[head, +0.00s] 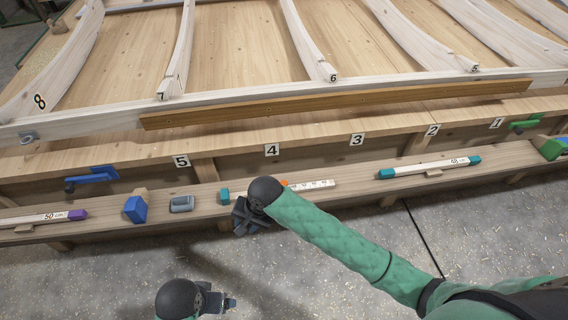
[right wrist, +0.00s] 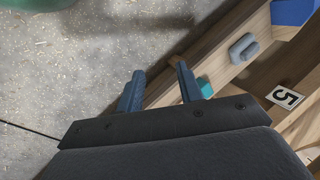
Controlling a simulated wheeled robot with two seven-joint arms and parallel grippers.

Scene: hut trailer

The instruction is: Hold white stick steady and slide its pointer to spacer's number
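A white stick with printed marks (head: 318,184) lies along the wooden ledge, with a teal end (head: 224,196) and an orange pointer (head: 284,183). My right gripper (head: 243,222) is at the ledge's front edge, in front of this stick, and my wrist hides its middle. In the right wrist view my right gripper (right wrist: 160,88) is open with nothing between its fingers; the teal end (right wrist: 205,88) shows just beside one finger. My left gripper (head: 228,303) hangs low over the floor, away from the ledge; its finger opening is unclear. I cannot tell which piece is the spacer.
The ledge (head: 345,202) also bears a grey piece (head: 181,203), a blue block (head: 135,208), a teal-ended stick (head: 430,167) and a purple-ended stick (head: 40,218). Number tags, such as 4 (head: 272,150), line the frame. A brown strip (head: 335,103) lies above. The floor in front is clear.

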